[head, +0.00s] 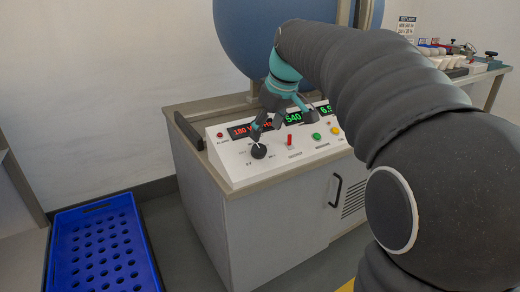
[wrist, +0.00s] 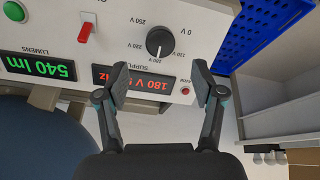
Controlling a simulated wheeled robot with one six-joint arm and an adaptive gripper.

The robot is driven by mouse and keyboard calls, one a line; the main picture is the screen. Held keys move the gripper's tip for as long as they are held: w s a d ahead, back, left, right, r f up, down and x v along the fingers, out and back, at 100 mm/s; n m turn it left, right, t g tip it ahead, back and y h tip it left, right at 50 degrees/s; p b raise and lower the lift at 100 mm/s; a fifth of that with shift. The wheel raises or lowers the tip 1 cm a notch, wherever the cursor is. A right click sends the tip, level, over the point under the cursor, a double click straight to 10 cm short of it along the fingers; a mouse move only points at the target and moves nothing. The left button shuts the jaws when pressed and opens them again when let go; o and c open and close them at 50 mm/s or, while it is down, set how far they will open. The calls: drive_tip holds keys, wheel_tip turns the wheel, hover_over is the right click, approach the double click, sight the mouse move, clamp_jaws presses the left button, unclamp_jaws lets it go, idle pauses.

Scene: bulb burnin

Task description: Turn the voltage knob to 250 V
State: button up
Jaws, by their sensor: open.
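The voltage knob (head: 258,151) is a round black dial on the sloping white panel, at its left end in the head view. In the wrist view the knob (wrist: 160,42) lies beyond my fingertips, and its white pointer line points down toward the 180 V side of the scale. The 250 V mark is at its upper left there. The red supply display (wrist: 146,80) reads 180 V, partly covered by a finger; it also shows in the head view (head: 243,130). My gripper (head: 267,126) is open and empty above the panel near the knob; its spread fingers (wrist: 160,84) do not touch the knob.
A red switch (head: 289,140), a green button (head: 316,136) and a yellow button share the panel. A green display (wrist: 40,67) reads 540 lm. A blue sphere (head: 240,40) stands behind. A blue perforated crate (head: 65,232) lies on the floor at left.

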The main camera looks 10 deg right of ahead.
sight(260, 149)
drive_tip(key=x, duration=0.7)
drive_tip(key=shift+w+f+b, duration=0.1)
drive_tip(key=shift+f+b, duration=0.1)
drive_tip(key=shift+b, duration=0.15)
drive_tip(key=c, duration=1.1)
drive_tip(key=shift+c, duration=0.2)
